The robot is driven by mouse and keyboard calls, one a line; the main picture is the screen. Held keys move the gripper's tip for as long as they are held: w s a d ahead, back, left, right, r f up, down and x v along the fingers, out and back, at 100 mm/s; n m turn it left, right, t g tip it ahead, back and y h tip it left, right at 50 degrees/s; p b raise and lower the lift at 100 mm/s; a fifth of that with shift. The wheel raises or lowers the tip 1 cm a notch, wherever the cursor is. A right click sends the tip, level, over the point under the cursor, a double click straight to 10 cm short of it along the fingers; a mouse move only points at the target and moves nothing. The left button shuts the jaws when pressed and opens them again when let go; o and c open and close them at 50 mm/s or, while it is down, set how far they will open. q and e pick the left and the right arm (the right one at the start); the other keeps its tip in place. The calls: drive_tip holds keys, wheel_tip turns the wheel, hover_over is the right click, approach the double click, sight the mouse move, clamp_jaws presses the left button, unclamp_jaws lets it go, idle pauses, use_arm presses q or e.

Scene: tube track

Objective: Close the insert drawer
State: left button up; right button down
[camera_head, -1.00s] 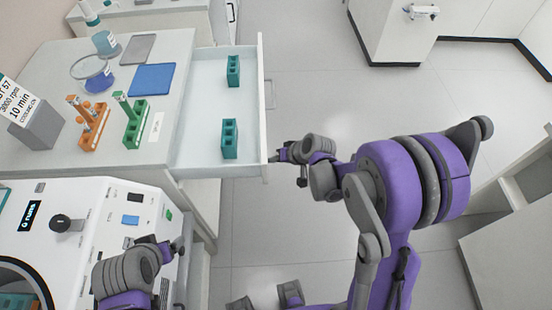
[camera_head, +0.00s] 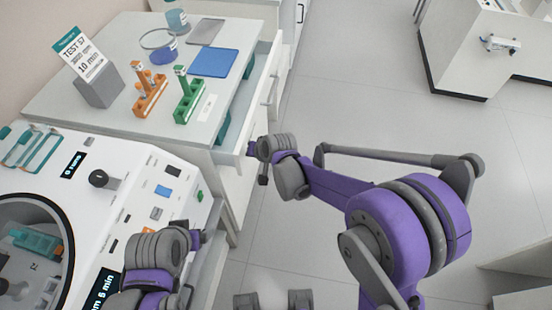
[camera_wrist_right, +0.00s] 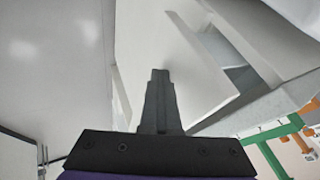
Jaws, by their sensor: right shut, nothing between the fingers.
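The insert drawer (camera_head: 260,98) is a white drawer under the bench top's right edge, open by a narrow gap in the head view. Its teal inserts (camera_head: 222,126) show only partly, the rest hidden under the bench top. My right gripper (camera_head: 254,149) is at the near end of the drawer front. In the right wrist view its fingers (camera_wrist_right: 160,78) are shut together and empty, close against the white drawer front (camera_wrist_right: 155,38); contact is hard to tell. My left gripper (camera_head: 199,236) hangs over the front of the white machine; its fingers are too small to judge.
The bench top (camera_head: 60,100) holds an orange tube rack (camera_head: 150,97), a green tube rack (camera_head: 189,103), a blue mat (camera_head: 215,62) and a sign (camera_head: 80,55). The white machine (camera_head: 140,160) stands in front. The floor at right is clear.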

approach(226, 150)
drive_tip(key=shift+w+a+f+b, duration=0.1)
drive_tip(key=shift+a+f+b, duration=0.1)
drive_tip(key=shift+a+f, duration=0.3)
drive_tip(key=shift+w+a+f+b, duration=0.2)
drive_tip(key=shift+a+f, duration=0.1)
drive_tip(key=shift+a, duration=0.6)
drive_tip(key=shift+r, duration=0.1)
